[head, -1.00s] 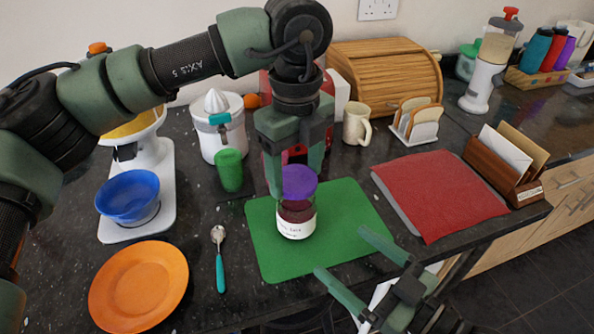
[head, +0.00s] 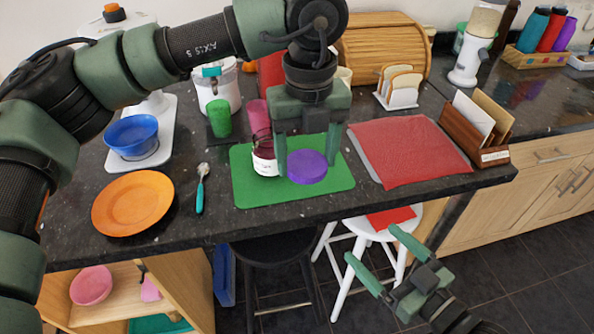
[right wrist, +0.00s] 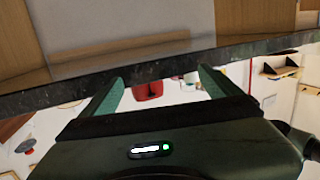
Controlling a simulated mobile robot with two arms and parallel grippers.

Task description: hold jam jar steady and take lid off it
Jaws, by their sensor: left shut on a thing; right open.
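The jam jar (head: 264,164), dark red with a white label, stands on the left part of the green mat (head: 252,194). My left gripper's left finger is close to its right side and hides part of it. The purple lid (head: 307,174) is apart from the jar, to its right in the head view, between the fingers of my left gripper (head: 307,160), which is shut on it. My right gripper (head: 372,244) is open and empty, in front of the counter edge and away from the jar. Its open fingers also show in the right wrist view (right wrist: 160,85).
An orange plate (head: 132,203) and a spoon (head: 201,190) lie left of the mat. A green cup (head: 219,118) and a pink cup (head: 257,115) stand behind it. A red cloth (head: 410,150) lies to the right. A white stool (head: 346,270) stands below the counter front.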

